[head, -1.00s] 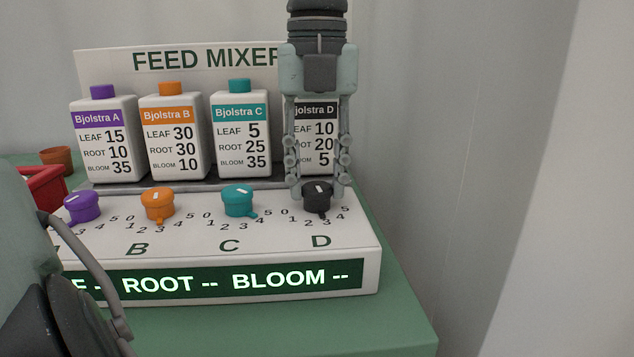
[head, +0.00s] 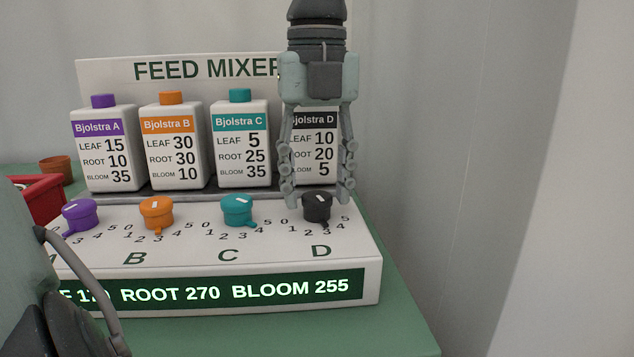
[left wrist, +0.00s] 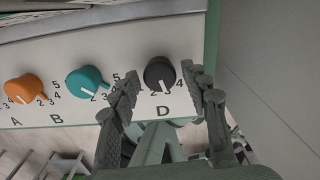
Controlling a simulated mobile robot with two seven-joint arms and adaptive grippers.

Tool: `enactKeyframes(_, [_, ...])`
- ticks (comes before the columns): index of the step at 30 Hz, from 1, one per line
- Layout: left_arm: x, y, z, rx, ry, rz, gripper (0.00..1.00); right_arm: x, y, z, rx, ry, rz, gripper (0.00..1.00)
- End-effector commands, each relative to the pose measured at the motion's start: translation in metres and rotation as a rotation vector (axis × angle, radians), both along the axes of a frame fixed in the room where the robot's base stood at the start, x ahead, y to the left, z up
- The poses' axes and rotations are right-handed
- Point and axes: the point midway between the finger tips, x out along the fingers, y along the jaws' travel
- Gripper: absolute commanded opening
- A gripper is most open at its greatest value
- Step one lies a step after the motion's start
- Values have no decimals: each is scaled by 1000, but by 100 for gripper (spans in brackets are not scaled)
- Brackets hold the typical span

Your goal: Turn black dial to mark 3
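The black dial (head: 317,206) is at the right end of the white feed mixer, above the letter D. In the head view its pointer is near mark 3. In the left wrist view the black dial (left wrist: 159,74) shows its white line toward the lower right, between the figures 2 and 4. My left gripper (head: 319,198) comes down over it, one finger on each side, with gaps between fingers and dial. The left wrist view shows the fingers (left wrist: 166,92) spread and empty. My right gripper is not in view.
Teal (head: 237,210), orange (head: 156,212) and purple (head: 80,214) dials stand to the left. Several labelled bottles stand behind, the D bottle (head: 315,165) partly behind my gripper. The lit display (head: 220,292) reads ROOT 270, BLOOM 255. A red container (head: 38,198) is at far left.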

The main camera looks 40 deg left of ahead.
Motion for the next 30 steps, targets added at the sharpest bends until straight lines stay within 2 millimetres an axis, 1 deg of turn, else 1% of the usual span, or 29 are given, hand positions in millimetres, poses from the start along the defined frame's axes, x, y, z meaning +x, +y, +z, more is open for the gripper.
enactKeyframes(9, [-1,-1,-1,-1,4,-1,55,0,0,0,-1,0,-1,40])
enactKeyframes(13, [0,-1,8,0,1,0,55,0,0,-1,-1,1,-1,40])
enactKeyframes(17, [0,0,30,1,-1,0,55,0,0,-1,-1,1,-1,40])
enactKeyframes(24, [0,0,82,1,-1,1,55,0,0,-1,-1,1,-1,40])
enactKeyframes(27, [0,-1,99,0,0,0,55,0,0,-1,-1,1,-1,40])
enactKeyframes(30, [0,-1,111,0,1,-1,55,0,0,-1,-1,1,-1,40])
